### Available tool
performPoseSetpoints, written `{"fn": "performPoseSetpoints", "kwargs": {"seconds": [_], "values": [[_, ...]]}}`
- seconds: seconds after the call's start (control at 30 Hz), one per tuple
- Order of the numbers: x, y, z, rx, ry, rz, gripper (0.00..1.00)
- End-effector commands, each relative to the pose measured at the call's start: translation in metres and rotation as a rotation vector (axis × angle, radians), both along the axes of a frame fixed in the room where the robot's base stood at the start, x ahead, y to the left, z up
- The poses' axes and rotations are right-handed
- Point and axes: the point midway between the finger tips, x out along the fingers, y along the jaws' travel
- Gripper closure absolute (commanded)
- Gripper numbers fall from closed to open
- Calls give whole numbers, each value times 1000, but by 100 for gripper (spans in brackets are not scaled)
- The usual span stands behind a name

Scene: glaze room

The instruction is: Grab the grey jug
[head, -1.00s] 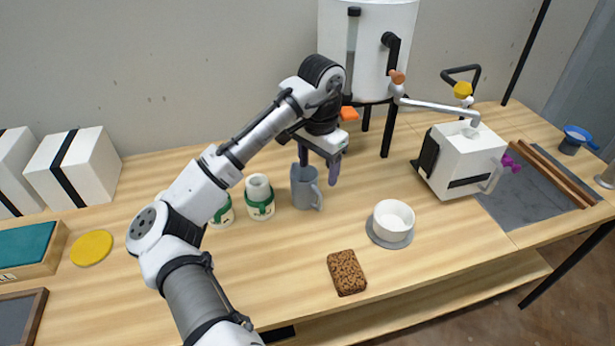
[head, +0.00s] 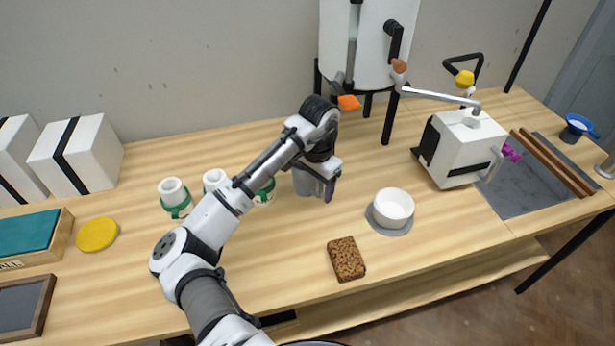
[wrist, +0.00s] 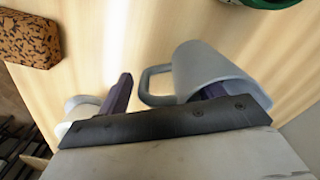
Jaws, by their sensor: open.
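The grey jug (head: 304,183) stands upright on the wooden bench, partly hidden by my gripper in the head view. In the wrist view the jug (wrist: 207,62) shows its body and its loop handle (wrist: 146,86). My gripper (head: 319,183) is open and lowered at the jug. In the wrist view my gripper (wrist: 163,90) has one dark finger at the jug's mouth, seemingly inside it, and the other finger outside, past the handle. The handle and near wall lie between the fingers. I cannot tell whether either finger touches the jug.
White jars with green bands (head: 174,197) stand left of the jug, one close to it. A white bowl (head: 394,206) on a grey disc is to the right. A brown speckled block (head: 346,259) lies in front. A white tank (head: 367,45) stands behind.

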Motion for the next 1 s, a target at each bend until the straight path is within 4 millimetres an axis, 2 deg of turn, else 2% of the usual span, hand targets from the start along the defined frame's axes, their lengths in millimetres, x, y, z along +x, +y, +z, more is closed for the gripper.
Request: {"fn": "performPoseSetpoints", "kwargs": {"seconds": [0.13,0.37,0.83,1.0], "values": [[-1,0,-14,0,3,0,33],[0,0,-16,-1,2,-1,33],[0,0,-16,-1,2,-1,93],[0,0,-16,-1,2,-1,93]]}}
